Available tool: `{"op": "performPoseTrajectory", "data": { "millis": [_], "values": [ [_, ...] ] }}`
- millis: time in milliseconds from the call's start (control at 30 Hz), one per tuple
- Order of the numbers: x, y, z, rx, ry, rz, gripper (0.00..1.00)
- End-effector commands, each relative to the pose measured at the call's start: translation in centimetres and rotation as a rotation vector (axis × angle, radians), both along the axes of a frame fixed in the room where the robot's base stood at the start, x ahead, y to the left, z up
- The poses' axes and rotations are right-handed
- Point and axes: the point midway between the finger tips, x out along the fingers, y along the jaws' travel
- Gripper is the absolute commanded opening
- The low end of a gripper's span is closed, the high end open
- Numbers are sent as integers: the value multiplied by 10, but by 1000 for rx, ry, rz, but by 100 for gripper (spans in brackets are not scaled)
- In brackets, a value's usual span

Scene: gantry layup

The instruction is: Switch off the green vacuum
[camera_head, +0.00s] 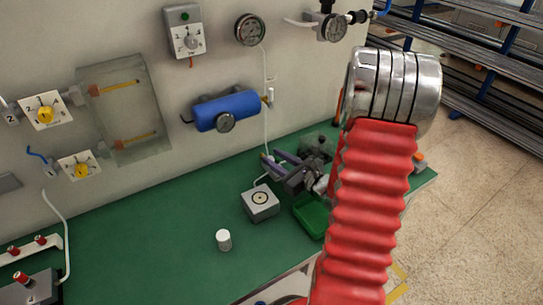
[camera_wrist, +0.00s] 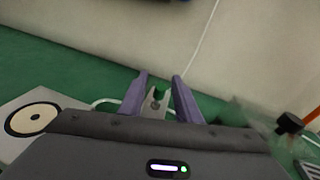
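My gripper (camera_head: 277,160) is low over the green bench, well below and to the right of that box. In the wrist view its two purple fingers (camera_wrist: 160,90) stand apart with nothing held between them. A grey notched piece shows between the fingers. The wall box is not in the wrist view.
Yellow-knob valves (camera_head: 44,113) and a clear panel (camera_head: 125,110) are on the left wall. A blue tank (camera_head: 226,108) and a gauge (camera_head: 250,29) are on the wall. On the bench are a white cylinder (camera_head: 224,240), a grey block (camera_head: 262,212) and a green tray (camera_head: 311,217).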

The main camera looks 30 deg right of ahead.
Motion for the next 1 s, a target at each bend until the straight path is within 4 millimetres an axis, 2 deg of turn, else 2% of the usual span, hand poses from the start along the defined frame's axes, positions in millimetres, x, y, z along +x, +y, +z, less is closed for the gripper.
{"op": "performPoseTrajectory", "data": {
  "millis": [200,600,800,1000],
  "values": [
    [-32,-5,5,-1,-1,-5,30],
    [-81,-12,11,-1,-1,-6,30],
    [-101,-14,14,-1,-1,-5,30],
    [-109,-14,15,0,0,-3,30]
  ]
}}
